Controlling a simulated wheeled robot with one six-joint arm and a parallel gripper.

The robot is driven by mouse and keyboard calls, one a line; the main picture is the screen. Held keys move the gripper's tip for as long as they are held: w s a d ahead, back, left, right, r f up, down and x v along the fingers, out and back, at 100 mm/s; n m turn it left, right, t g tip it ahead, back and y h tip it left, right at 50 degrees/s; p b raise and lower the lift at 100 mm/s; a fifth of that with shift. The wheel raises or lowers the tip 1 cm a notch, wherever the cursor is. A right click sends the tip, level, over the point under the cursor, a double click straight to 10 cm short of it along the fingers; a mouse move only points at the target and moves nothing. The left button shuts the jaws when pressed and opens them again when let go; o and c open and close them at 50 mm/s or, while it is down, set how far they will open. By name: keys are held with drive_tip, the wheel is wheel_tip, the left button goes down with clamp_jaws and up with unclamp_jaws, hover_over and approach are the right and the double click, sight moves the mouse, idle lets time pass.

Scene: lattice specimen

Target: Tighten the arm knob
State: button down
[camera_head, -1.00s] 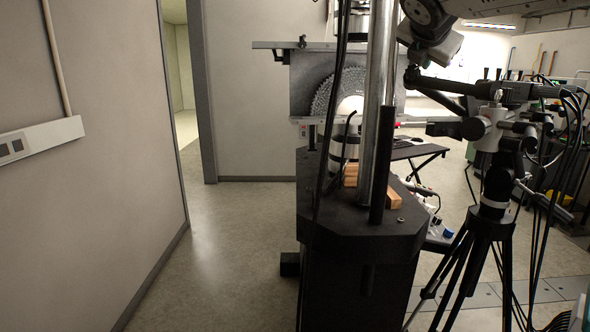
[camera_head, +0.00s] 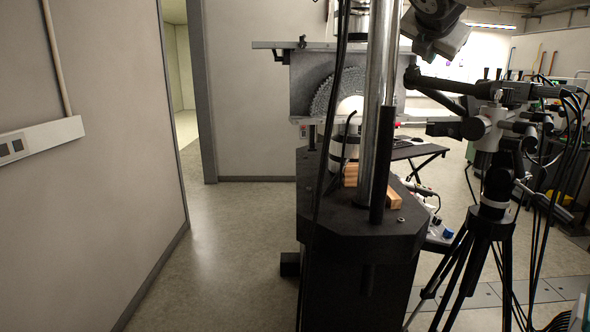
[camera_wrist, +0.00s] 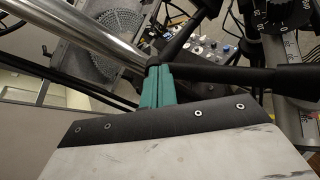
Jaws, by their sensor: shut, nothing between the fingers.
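The black articulated arm (camera_head: 440,91) is mounted on the tripod in the head view. Its two links meet at an elbow joint (camera_head: 411,76) on the left, where a rounded dark part shows. I cannot clearly tell whether this is the arm knob. My gripper's body hangs just above the elbow in the head view, and its fingertips cannot be made out there. In the wrist view, my gripper (camera_wrist: 158,70) has teal fingers shut together with nothing held. The tips are at the elbow where the black links (camera_wrist: 240,77) meet, partly covering it. Contact is unclear.
A thick metal column (camera_head: 377,100) and a black rod (camera_head: 382,165) stand left of the elbow on a black base (camera_head: 365,230). Behind them is a grey panel with a toothed disc (camera_head: 322,95). The tripod (camera_head: 490,220) and hanging cables are right. Floor at left is clear.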

drive_tip(key=shift+v, duration=1.9)
hover_over(413, 77)
drive_tip(key=shift+d+f, duration=0.1)
drive_tip(key=shift+f, duration=0.65)
drive_tip(key=shift+f, duration=0.25)
